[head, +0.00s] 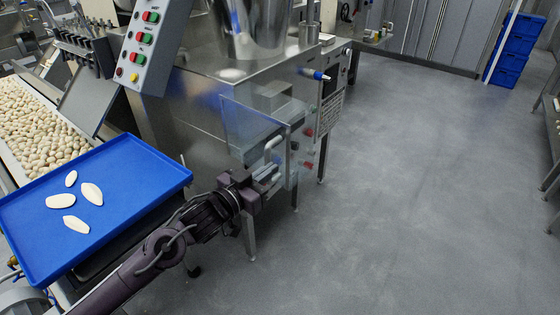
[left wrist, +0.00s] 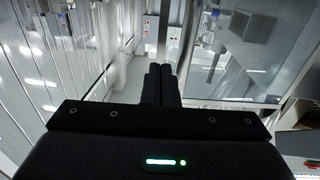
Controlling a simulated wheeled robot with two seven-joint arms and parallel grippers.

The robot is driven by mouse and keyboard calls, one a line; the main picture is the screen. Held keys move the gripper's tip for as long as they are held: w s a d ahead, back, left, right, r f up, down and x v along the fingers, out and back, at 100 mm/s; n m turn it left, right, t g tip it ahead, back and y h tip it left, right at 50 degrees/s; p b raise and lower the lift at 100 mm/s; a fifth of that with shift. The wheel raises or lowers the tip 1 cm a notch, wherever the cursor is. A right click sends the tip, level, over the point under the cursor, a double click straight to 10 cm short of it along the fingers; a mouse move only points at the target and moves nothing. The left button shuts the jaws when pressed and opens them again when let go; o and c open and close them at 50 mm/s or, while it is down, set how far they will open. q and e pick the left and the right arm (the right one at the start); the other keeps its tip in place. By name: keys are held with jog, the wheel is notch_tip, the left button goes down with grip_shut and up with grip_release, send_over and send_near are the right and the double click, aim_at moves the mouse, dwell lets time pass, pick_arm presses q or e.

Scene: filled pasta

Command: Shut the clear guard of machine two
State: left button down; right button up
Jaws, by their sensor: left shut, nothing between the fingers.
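The clear guard (head: 248,128) is a see-through panel on the near side of the steel machine (head: 190,105) in the head view. It appears to stand out at an angle from the machine body. A pale bar handle (head: 273,143) is on it. My left gripper (head: 272,177) is shut and empty, just below the handle; I cannot tell whether it touches the guard. In the left wrist view the shut fingers (left wrist: 160,84) point forward, with a clear panel (left wrist: 245,50) to their right. No machine number is readable. My right gripper is not in view.
A blue tray (head: 140,160) with several pale pasta pieces lies left of my arm, beside a belt of filled pasta (head: 38,130). A button box (head: 150,45) hangs above. Open grey floor (head: 420,180) lies to the right; blue crates (head: 512,48) stand far back.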

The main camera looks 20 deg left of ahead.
aim_at(289, 156)
pick_arm(q)
jog(key=shift+x, duration=2.35)
